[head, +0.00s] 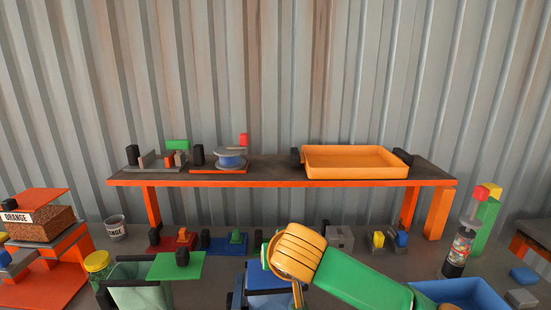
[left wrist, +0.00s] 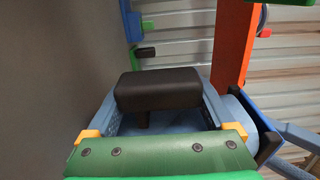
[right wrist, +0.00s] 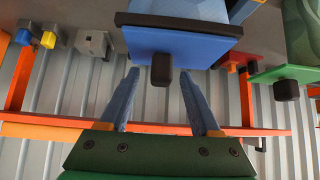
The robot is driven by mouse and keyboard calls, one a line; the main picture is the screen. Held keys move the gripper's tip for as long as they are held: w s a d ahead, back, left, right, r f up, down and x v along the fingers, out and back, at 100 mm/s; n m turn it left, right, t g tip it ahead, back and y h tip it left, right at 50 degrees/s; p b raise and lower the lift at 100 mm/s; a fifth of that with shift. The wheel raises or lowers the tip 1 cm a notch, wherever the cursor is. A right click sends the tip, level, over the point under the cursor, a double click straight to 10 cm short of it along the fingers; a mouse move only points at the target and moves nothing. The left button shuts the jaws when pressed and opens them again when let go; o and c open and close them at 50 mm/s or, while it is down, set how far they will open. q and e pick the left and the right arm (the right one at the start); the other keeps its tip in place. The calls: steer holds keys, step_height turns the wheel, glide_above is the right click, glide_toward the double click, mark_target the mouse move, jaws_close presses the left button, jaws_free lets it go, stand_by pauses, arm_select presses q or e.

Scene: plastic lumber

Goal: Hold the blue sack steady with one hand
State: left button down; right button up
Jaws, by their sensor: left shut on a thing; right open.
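In the head view the blue sack's stand (head: 268,278) is at the bottom centre, partly hidden by an orange and green arm of mine. Its blue panel (right wrist: 190,45) with a black knob (right wrist: 161,69) shows in the right wrist view. My right gripper (right wrist: 160,78) is open, its two fingers apart, with the knob seen between them. My left gripper (left wrist: 160,92) is shut on a black handle (left wrist: 158,92) in the left wrist view. Pale blue material (left wrist: 240,122) lies just right of that handle. Most of the sack is hidden.
A long orange-edged shelf (head: 270,182) stands behind, with a yellow-orange tray (head: 355,162). A green panel (head: 176,266) with a pale green sack (head: 138,297) stands to the left. A grey block (head: 340,237) and small coloured fixtures stand behind.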

step_height(320, 180, up, 7)
steer(key=shift+f, duration=0.1)
stand_by(0.3)
arm_select(q)
jaws_free()
steer(key=shift+s, duration=0.1)
